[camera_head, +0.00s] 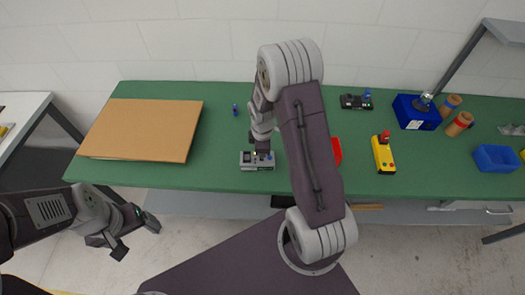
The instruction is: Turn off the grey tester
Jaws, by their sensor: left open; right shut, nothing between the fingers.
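The grey tester (248,166) is a small grey box with dark details on its top, lying near the front edge of the green table (215,172). My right gripper (263,154) is shut and empty, pointing down at the tester's top right part. It hides part of the tester, and I cannot tell whether it touches it. My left gripper (136,238) is open and empty, out in front of the table over the floor.
A cardboard sheet (150,130) lies at the left. A red object (336,151) is partly behind my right arm. A yellow device (384,158) with a red knob, a black device (352,102), a blue box (415,113) and a blue bin (497,158) stand at the right.

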